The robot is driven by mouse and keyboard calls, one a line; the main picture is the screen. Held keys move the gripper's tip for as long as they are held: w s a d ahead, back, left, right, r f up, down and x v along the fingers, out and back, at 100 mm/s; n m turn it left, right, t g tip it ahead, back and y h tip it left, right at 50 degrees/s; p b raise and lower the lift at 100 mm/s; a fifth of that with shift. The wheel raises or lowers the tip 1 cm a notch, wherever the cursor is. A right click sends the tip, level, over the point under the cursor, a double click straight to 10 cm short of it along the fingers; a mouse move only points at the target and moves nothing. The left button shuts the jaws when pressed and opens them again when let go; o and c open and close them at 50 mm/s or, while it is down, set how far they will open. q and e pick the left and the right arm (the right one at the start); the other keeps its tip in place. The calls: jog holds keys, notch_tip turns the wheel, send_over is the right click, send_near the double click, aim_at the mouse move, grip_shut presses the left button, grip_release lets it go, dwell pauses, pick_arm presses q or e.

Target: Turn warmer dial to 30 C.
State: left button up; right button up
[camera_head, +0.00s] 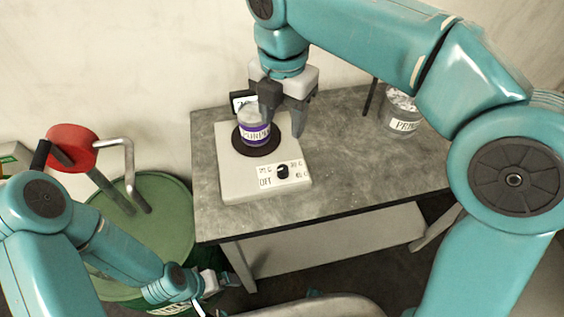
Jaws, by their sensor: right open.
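The warmer (232,182) is a white box on the grey table, with a round black plate on top. Its black dial (283,171) sits on a labelled front panel; the small markings are hard to read, so I cannot tell its setting. A jar with a purple label (255,133) stands on the plate. My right gripper (284,126) is open, fingers down, over the back right of the warmer, behind the dial. One finger overlaps the jar in the picture; I cannot tell whether they touch. My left gripper (209,285) is low at the table's front left, its fingers unclear.
The grey table (345,165) is clear right of the warmer. A jar labelled PRIM (402,115) stands at its back right. A small dark display (240,98) shows partly behind the warmer.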

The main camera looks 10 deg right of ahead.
aim_at(283, 168)
notch_tip(283, 168, down, 14)
jog(key=shift+w+f+b, duration=0.1)
jog(key=shift+w+b, duration=0.05)
jog(key=shift+b, duration=0.9)
jog(key=shift+f, duration=0.25)
jog(key=shift+s, duration=0.2)
jog(key=shift+w, duration=0.2)
jog(key=shift+c, duration=1)
grip_shut()
